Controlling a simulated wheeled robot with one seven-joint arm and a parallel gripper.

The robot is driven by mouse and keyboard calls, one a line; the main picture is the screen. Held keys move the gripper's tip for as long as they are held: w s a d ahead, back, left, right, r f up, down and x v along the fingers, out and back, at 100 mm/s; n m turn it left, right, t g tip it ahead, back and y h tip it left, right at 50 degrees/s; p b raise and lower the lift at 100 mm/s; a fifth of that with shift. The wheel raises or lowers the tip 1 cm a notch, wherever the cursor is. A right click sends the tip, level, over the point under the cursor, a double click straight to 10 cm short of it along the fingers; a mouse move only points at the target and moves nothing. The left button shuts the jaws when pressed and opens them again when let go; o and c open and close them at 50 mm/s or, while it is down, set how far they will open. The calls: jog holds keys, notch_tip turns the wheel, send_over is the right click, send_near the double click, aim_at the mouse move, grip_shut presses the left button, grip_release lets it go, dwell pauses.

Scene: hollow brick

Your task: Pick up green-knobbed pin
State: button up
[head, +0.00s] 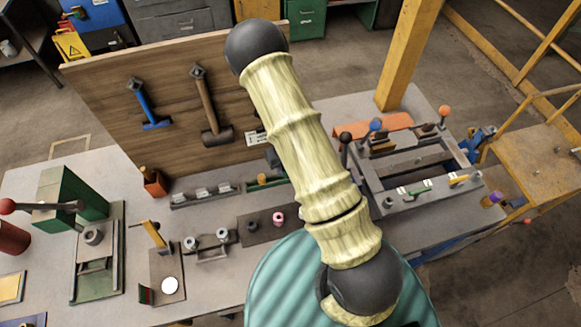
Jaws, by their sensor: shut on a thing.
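I cannot make out a green-knobbed pin for certain. A small green piece (418,188) lies along the front rail of the grey fixture (405,207) at the right; I cannot tell if it is a pin. Knobbed pins stand around this fixture: a black one (345,137), a blue one (376,125) and an orange one (444,111). My pale, ringed arm runs up through the middle of the head view and covers part of the bench behind it. My gripper does not show clearly, and what it holds is hidden.
A wooden tool board (175,90) with hanging hammers stands at the back. A green press (70,195) with a red-knobbed lever is at the left. A low rack (205,195) and a dark mat (262,226) with small rings lie mid-bench. A yellow post (408,55) rises behind the fixture.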

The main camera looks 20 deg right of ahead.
jog(key=s+a+b, duration=0.1)
jog(key=s+a, duration=0.2)
jog(key=a, duration=0.4)
jog(key=s+a+b, duration=0.1)
jog(key=s+a, duration=0.3)
jog(key=a, duration=0.3)
jog(key=shift+b, duration=0.3)
jog(key=shift+s, duration=0.1)
